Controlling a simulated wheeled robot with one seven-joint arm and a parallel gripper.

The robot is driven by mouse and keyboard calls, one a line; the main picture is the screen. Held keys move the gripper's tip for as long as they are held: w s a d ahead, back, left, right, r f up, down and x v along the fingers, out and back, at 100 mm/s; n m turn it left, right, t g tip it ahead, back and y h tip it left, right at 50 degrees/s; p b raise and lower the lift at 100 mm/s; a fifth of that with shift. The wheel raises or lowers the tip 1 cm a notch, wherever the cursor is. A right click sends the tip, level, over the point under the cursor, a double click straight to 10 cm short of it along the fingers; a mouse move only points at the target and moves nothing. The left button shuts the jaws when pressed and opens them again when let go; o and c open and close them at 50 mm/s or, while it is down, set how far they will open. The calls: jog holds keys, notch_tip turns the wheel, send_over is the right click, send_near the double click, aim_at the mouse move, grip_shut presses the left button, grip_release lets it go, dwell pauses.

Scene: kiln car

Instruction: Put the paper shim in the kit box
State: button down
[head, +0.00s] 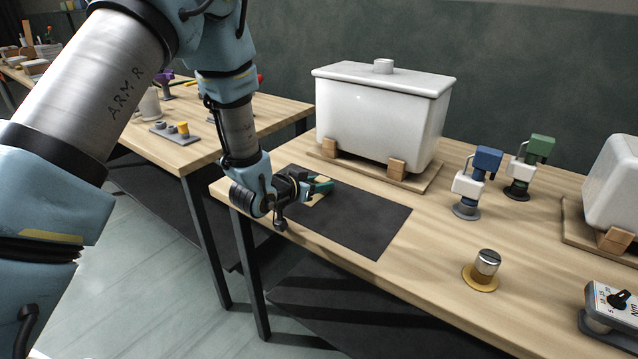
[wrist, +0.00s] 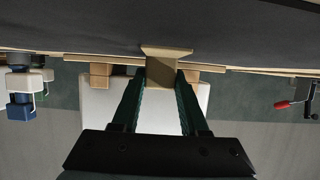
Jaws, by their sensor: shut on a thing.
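My gripper (head: 324,185) is shut on a small tan piece (head: 321,179), which I take to be the paper shim. In the wrist view the green fingers (wrist: 164,76) close on both sides of it, and its wider tan end (wrist: 167,51) shows beyond the fingertips. In the head view the gripper is low over the left part of the dark mat. I cannot tell whether the shim touches the mat. No kit box can be made out for certain in either view.
The dark mat (head: 370,222) lies bare on the near table. A lidded white tank (head: 380,115) stands behind it on wooden blocks. Blue-topped (head: 470,186) and green-topped (head: 522,170) devices and a metal cylinder (head: 487,263) stand to the right. Another table (head: 270,110) is at left.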

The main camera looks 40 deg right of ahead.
jog(key=shift+c, duration=2.1)
grip_release()
jog(key=shift+a+r, duration=0.1)
jog(key=shift+r, duration=0.05)
jog(key=b+v, duration=0.1)
jog(key=v, duration=1)
jog(key=shift+a+r+b, duration=0.25)
jog(key=shift+a+b, duration=0.1)
jog(key=shift+b, duration=0.05)
